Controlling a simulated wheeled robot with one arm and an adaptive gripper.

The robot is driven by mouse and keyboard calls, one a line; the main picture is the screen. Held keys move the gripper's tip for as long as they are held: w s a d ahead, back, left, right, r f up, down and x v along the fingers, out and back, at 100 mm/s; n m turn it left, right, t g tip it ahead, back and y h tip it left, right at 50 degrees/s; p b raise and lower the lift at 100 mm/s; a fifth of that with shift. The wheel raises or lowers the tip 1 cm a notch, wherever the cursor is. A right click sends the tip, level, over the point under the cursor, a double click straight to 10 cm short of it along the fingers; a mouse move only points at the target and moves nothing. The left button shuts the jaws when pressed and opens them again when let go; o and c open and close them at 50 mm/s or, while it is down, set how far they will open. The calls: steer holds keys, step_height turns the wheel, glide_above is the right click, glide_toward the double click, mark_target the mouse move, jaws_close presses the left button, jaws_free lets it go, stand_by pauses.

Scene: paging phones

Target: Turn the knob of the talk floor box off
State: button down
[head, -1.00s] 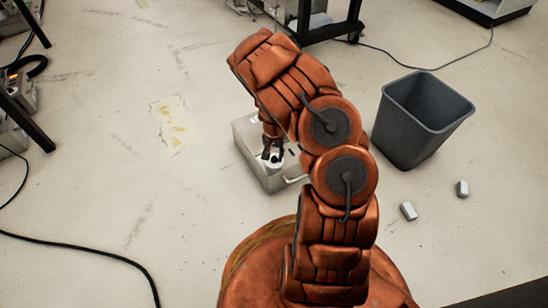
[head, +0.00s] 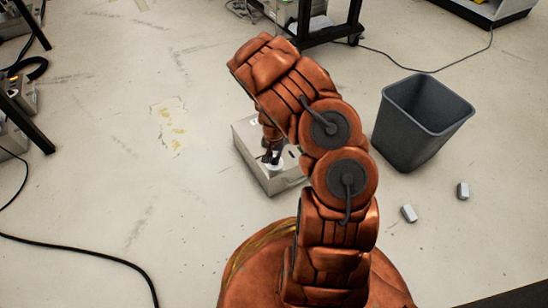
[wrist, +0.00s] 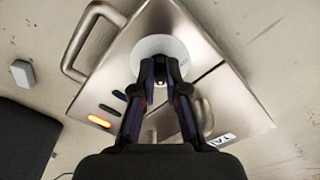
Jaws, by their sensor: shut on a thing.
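The talk floor box (head: 284,182) is a metal box on the floor, under my bent arm; it also fills much of the wrist view (wrist: 218,95). Its top carries a white round dial plate (wrist: 158,43). My gripper (wrist: 160,70) points down at this plate, its fingers close together and shut on the knob, which they mostly hide. In the head view my gripper (head: 272,157) is at the box top. A label reading "TAL", partly cut off (wrist: 221,139), is on the box. An orange lamp (wrist: 99,121) glows beside dark green and blue ones.
A dark grey bin (head: 420,120) stands right of the box. Two small grey blocks (head: 408,212) lie on the floor at the right. A black cable (head: 90,251) runs along the left floor. The box has a side handle (wrist: 85,35). Floor left of the box is clear.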

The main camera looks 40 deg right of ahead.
steer(key=shift+r+n+p, duration=0.1)
steer(key=shift+n+p, duration=0.2)
steer(key=shift+p, duration=0.1)
steer(key=shift+s+a+p, duration=0.1)
steer(key=shift+p, duration=0.2)
steer(key=n+p, duration=0.4)
steer(key=shift+r+p, duration=0.2)
steer(key=shift+p, duration=0.15)
steer(key=n+p, duration=0.4)
steer(key=shift+s+d+p, duration=0.1)
steer(key=shift+d+p, duration=0.1)
steer(key=shift+p, duration=0.2)
steer(key=n+p, duration=0.2)
steer(key=n, duration=0.1)
steer(key=shift+d+p, duration=0.1)
steer(key=shift+p, duration=0.25)
steer(key=n+p, duration=0.1)
steer(key=n, duration=0.1)
steer(key=shift+f+n, duration=0.2)
steer(key=shift+n, duration=0.2)
steer(key=shift+d+f+n, duration=0.1)
steer(key=shift+d+n, duration=0.05)
steer(key=shift+n, duration=1.55)
